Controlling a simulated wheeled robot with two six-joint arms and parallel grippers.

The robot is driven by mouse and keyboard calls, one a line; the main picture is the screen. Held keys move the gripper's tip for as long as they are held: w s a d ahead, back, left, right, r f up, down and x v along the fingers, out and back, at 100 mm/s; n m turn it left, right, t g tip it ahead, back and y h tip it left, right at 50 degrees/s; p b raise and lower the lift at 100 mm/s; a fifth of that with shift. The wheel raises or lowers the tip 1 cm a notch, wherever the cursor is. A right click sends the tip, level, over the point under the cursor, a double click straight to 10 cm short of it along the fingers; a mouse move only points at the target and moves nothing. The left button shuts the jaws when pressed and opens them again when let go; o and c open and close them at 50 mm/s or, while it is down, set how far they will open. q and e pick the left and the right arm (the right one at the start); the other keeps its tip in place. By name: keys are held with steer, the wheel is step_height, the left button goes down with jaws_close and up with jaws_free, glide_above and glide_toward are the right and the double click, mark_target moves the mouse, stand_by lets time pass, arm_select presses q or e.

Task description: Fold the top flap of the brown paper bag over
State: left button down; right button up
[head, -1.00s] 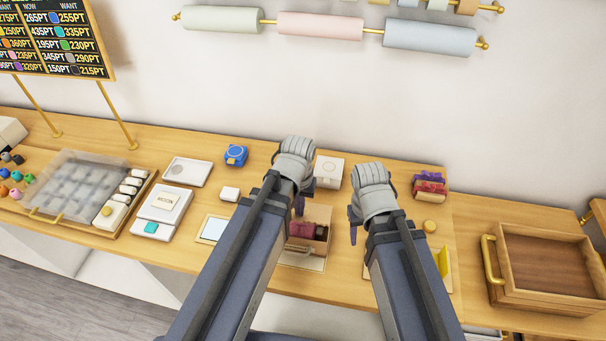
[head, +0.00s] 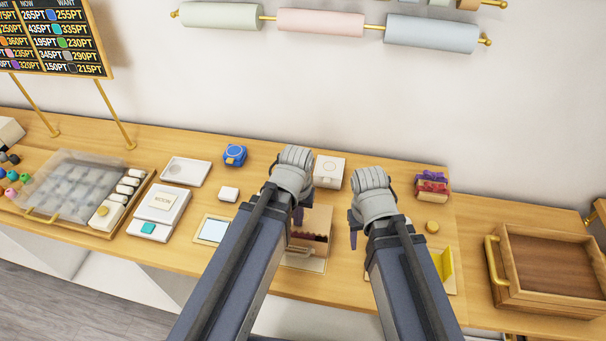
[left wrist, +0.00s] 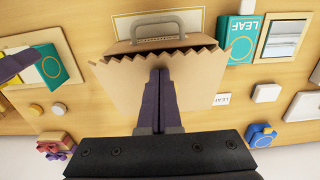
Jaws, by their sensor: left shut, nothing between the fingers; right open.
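The brown paper bag (head: 317,220) stands on the counter between my arms, partly hidden by my left arm.
A white box (head: 329,171) stands behind the bag. A yellow card (head: 443,264) and a round yellow piece (head: 432,227) are at right, with a wooden tray (head: 550,295) farther right. A scale (head: 158,211) and a small white block (head: 229,194) are at left.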

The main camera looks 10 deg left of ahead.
arm_select(q)
steer(key=shift+s+f, duration=0.15)
steer(key=shift+f, duration=0.15)
steer(key=shift+s+f+b, duration=0.2)
steer(key=shift+f+b, duration=0.3)
steer(key=shift+b, duration=0.05)
steer(key=shift+s+f+b, duration=0.15)
steer(key=shift+f+b, duration=0.35)
steer(key=shift+b, duration=0.05)
steer(key=shift+f, duration=0.1)
